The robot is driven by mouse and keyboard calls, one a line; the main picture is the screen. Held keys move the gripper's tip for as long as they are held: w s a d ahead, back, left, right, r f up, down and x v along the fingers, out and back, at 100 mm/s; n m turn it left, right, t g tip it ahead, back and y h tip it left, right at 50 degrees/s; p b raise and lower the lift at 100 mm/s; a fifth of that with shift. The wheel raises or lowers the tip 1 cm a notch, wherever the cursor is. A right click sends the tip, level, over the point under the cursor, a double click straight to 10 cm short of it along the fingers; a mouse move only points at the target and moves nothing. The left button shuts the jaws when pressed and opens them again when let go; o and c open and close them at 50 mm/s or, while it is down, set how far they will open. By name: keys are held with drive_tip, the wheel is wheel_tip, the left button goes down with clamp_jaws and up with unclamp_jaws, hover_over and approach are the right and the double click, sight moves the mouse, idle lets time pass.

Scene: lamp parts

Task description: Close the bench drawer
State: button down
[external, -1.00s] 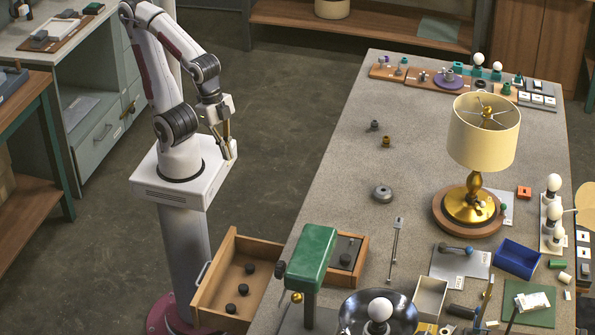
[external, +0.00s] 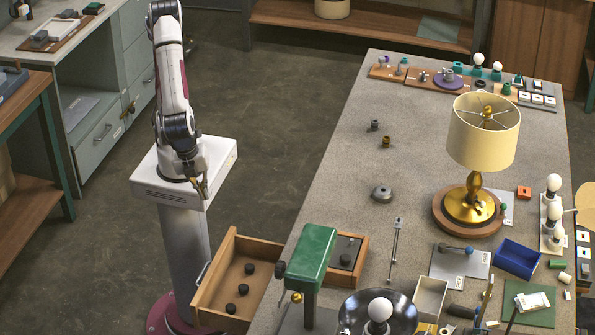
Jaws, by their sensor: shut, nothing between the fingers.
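The bench drawer (external: 262,246) is a wooden drawer pulled out from the left side of the bench, near its front end. Several dark round knobs lie inside it. A pale handle (external: 201,274) is on its outer left face. My gripper (external: 204,193) is above and just left of the drawer's far corner, in front of my white base. It points downward, is shut and empty, and is apart from the drawer and handle.
The grey bench top (external: 340,165) holds a brass lamp with a cream shade (external: 484,135). A green-headed lamp (external: 311,258) stands beside the drawer and overlaps it in the picture. Open floor lies between my base and the bench.

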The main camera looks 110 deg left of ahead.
drive_tip(key=s+d+f+m+t+h, duration=0.1)
drive_tip(key=s+d+f+m+t, duration=0.2)
drive_tip(key=s+d+f+m, duration=0.2)
drive_tip(key=s+d+f+m+t+h, duration=0.1)
drive_tip(key=s+d+f+m+t, duration=0.3)
drive_tip(key=d+f+m, duration=0.8)
drive_tip(key=s+d+m, duration=0.1)
drive_tip(key=m, duration=0.3)
drive_tip(key=shift+m+t, duration=0.3)
drive_tip(key=shift+m, duration=0.1)
drive_tip(key=w+r+x, duration=0.2)
drive_tip(key=x, duration=1)
drive_tip(key=shift+w+f, duration=0.25)
drive_tip(key=shift+w, duration=0.1)
idle(0.5)
